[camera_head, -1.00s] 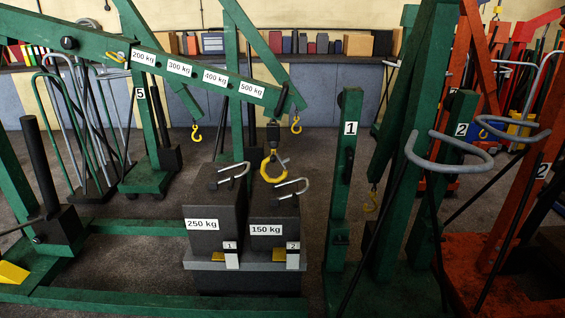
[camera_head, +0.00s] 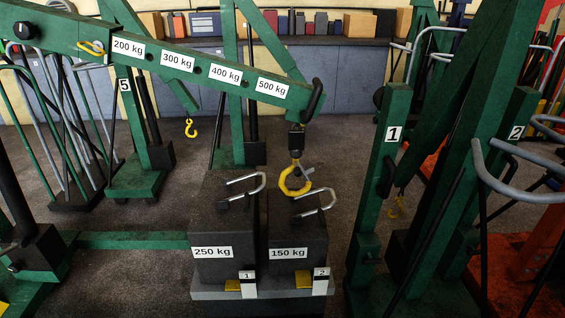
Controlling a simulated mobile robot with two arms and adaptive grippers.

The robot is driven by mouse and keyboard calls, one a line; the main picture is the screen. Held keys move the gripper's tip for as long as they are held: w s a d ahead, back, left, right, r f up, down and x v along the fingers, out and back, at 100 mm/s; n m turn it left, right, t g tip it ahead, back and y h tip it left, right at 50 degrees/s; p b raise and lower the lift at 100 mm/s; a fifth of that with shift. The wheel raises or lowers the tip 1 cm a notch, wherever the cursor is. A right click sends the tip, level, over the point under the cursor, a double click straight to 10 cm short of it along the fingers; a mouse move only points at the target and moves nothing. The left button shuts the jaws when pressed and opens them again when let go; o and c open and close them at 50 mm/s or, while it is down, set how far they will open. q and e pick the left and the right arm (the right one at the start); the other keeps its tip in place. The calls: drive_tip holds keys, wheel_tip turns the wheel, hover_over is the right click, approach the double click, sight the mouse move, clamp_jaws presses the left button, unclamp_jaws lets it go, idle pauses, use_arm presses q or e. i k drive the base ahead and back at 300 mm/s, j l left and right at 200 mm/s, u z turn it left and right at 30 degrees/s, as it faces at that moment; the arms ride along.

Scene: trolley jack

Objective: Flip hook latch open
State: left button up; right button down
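A yellow hook (camera_head: 295,180) hangs from the end of the green crane boom (camera_head: 190,68), in the middle of the head view. A small grey latch piece (camera_head: 307,172) shows at the hook's upper right; I cannot tell whether the latch is open or shut. The hook hangs just behind and above the 150 kg weight (camera_head: 298,236), close to that weight's grey metal handle (camera_head: 318,203). I cannot tell whether hook and handle touch. Neither of my grippers is in view.
The 250 kg weight (camera_head: 225,230) with its own handle (camera_head: 246,187) stands left of the 150 kg one, on a grey base (camera_head: 215,292). A green post marked 1 (camera_head: 380,190) stands close on the right. Crane 5 (camera_head: 136,150) stands behind left.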

sight(312, 171)
drive_tip(key=i+j, duration=0.7)
drive_tip(key=i, duration=0.15)
